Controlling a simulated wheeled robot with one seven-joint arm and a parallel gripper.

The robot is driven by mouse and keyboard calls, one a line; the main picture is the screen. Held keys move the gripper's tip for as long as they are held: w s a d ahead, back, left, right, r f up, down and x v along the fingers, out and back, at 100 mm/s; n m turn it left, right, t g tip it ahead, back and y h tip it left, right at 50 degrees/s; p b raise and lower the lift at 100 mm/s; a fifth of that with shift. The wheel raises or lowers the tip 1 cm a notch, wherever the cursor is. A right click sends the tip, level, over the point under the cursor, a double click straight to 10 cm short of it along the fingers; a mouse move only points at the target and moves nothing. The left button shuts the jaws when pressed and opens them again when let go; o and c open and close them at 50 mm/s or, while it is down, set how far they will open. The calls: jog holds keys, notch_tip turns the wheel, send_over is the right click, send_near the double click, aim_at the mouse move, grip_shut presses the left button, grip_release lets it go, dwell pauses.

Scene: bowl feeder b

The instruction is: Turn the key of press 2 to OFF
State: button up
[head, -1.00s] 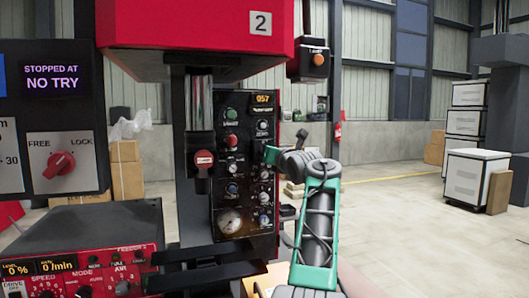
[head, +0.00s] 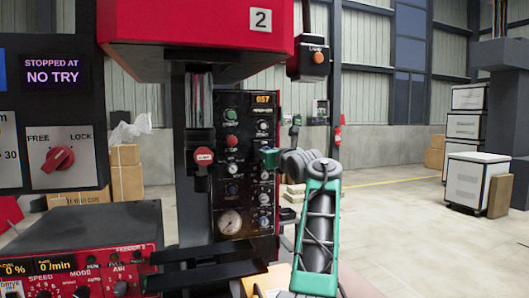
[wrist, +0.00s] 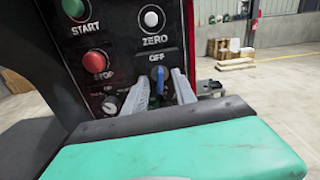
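Press 2 (head: 190,25) is the red-headed machine with a "2" plate. Its black control panel (head: 232,165) carries several buttons, knobs and a gauge. In the wrist view a blue key (wrist: 158,77) sits in the panel just under an "OFF" label, its grip roughly upright in the picture. My gripper (wrist: 161,88) has its two grey fingers apart, one on each side of the key. I cannot tell whether either finger touches it. In the head view my gripper (head: 268,157) is at the panel's right side and hides the key.
The green START button (wrist: 75,8), red STOP button (wrist: 95,61) and white ZERO button (wrist: 151,18) are close by. An orange-button box (head: 316,58) hangs above right. A red feeder unit (head: 80,270) stands lower left. Open floor lies to the right.

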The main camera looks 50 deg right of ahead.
jog(key=b+v, duration=0.5)
jog(key=v, duration=0.2)
jog(key=shift+b, duration=0.3)
